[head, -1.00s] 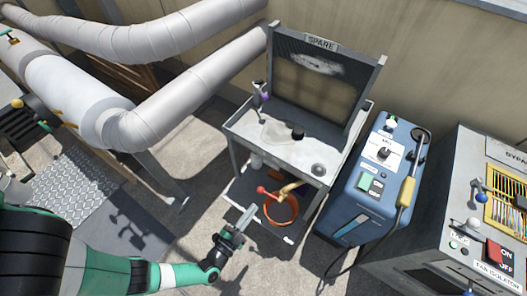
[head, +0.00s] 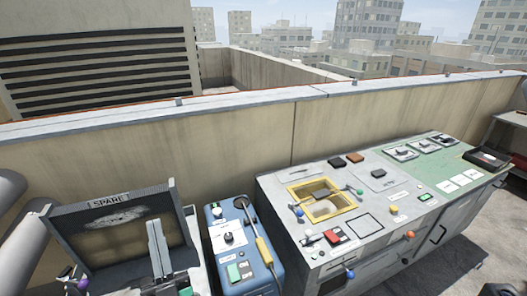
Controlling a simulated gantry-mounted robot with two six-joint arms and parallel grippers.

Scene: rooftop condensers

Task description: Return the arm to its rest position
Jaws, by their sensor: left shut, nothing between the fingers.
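My left gripper (head: 155,226) shows at the bottom left of the head view, its grey fingers pointing up in front of the SPARE panel (head: 110,232). The fingers are together with nothing between them.
A blue machine (head: 232,238) with a yellow-handled hose stands right of the SPARE panel. A long grey console (head: 345,262) with a yellow-framed opening (head: 326,200) fills the middle right. A parapet wall (head: 240,148) runs behind.

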